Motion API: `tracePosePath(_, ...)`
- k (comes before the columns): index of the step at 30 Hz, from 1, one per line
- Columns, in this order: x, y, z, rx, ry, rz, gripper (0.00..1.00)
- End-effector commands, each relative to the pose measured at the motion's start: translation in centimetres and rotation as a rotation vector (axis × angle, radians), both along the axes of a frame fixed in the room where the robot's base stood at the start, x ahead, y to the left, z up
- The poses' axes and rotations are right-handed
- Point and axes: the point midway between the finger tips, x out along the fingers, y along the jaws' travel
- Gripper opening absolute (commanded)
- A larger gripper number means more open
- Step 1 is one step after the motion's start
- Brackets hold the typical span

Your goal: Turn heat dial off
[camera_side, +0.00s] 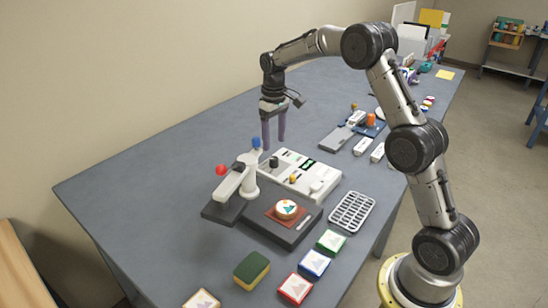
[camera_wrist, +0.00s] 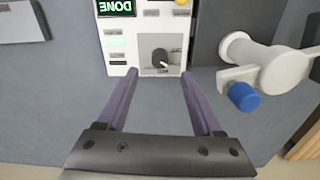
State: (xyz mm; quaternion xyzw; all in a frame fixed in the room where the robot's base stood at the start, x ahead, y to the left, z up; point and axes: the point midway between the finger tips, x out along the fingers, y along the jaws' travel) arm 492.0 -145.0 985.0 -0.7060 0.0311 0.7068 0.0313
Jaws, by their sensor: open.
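The heat dial looks to be the black knob (camera_side: 274,162) at the far left end of the white control box (camera_side: 318,165). In the wrist view this black dial (camera_wrist: 160,57) sits on a grey square panel, its white mark toward the lower right. The small labels around it are too small to read. My gripper (camera_side: 273,142) points down above and just behind the dial. In the wrist view my gripper (camera_wrist: 160,73) is open and empty, its purple fingertips either side of the dial's near side, apart from it.
A green display (camera_wrist: 115,8) on the box reads DONE, upside down. A white press (camera_side: 238,182) with a blue knob (camera_wrist: 244,97) stands close beside the dial. A badge (camera_side: 287,209) lies on the dark base, with a grey rack (camera_side: 351,212) nearby. The table's left is clear.

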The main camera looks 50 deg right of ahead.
Motion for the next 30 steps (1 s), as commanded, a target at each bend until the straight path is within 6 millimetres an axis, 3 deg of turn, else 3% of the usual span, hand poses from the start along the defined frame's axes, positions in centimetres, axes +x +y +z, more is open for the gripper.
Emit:
tracePosePath(6, -0.1, 0.0, -4.1, 0.001, 0.003, 0.0, 0.68)
tracePosePath(12, 0.0, 0.0, -6.4, 0.0, 0.001, 0.0, 0.68)
tracePosePath(24, 0.0, 0.0, -7.0, 0.0, -0.001, 0.0, 0.68)
tracePosePath(30, 0.0, 0.0, -7.0, 0.0, -0.001, 0.0, 0.34)
